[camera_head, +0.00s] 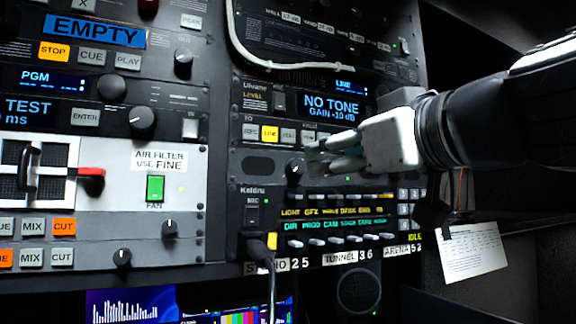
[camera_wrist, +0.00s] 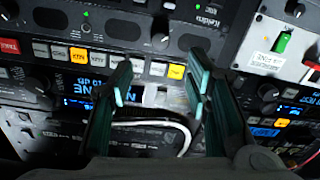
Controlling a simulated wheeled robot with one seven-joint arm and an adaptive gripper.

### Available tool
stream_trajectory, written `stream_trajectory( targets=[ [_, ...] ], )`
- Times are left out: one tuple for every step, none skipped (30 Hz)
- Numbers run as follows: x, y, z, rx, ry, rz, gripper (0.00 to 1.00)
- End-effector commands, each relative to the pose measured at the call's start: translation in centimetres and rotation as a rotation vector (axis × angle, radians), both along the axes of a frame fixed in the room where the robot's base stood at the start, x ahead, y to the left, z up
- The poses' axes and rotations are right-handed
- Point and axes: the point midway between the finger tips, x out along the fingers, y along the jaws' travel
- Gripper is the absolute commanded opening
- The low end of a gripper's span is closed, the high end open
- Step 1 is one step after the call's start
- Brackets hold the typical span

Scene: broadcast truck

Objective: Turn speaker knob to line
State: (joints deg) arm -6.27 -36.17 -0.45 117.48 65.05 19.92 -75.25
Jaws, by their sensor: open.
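A small dark knob (camera_head: 293,170) with a white pointer mark sits between dark oval grilles on the panel below the "NO TONE" display. I take it as the speaker knob, but its label is not readable. In the wrist view, turned over, a knob (camera_wrist: 160,41) shows between two ovals, beyond my fingertips. My gripper (camera_head: 312,157) reaches in from the right, close to the knob in the picture. Its fingers are apart and empty, also in the wrist view (camera_wrist: 158,95). Contact with the panel cannot be told. A lit yellow "LINE" button (camera_head: 270,133) is above the knob.
The "NO TONE" display (camera_head: 331,105) is above. A switch row (camera_head: 335,200) lies below the gripper. A black cable (camera_head: 272,270) hangs from a jack at lower left, and a white cable (camera_head: 290,66) loops above. The left rack holds more knobs and a green fan switch (camera_head: 155,188).

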Motion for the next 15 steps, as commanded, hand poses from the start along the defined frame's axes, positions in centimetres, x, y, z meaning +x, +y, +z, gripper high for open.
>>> stream_trajectory(
  targets=[
    [1.0,0.5,-0.1,0.000,0.004,0.001,0.44],
    [1.6,0.7,-0.1,0.000,0.005,0.002,0.44],
    [2.3,1.0,-0.1,0.000,0.005,0.001,0.44],
    [2.9,1.3,-0.2,0.001,0.006,0.001,0.44],
    [3.4,1.5,-0.1,0.000,0.004,0.002,0.44],
    [4.2,1.8,-0.2,0.001,0.005,0.002,0.44],
    [4.7,2.1,-0.2,0.000,0.005,0.001,0.44],
    [5.2,2.3,-0.2,0.001,0.006,0.001,0.44],
    [5.9,2.6,-0.1,0.000,0.004,0.001,0.44],
    [6.4,2.8,-0.2,0.000,0.005,0.001,0.44],
    [6.8,3.0,-0.1,0.000,0.004,0.001,0.44],
    [7.4,3.3,-0.1,0.000,0.004,0.002,0.44],
    [7.8,3.5,-0.2,0.000,0.004,0.002,0.44],
    [8.1,3.6,-0.1,0.000,0.004,0.002,0.44],
    [8.6,3.8,-0.1,0.000,0.004,0.001,0.44]
  ],
)
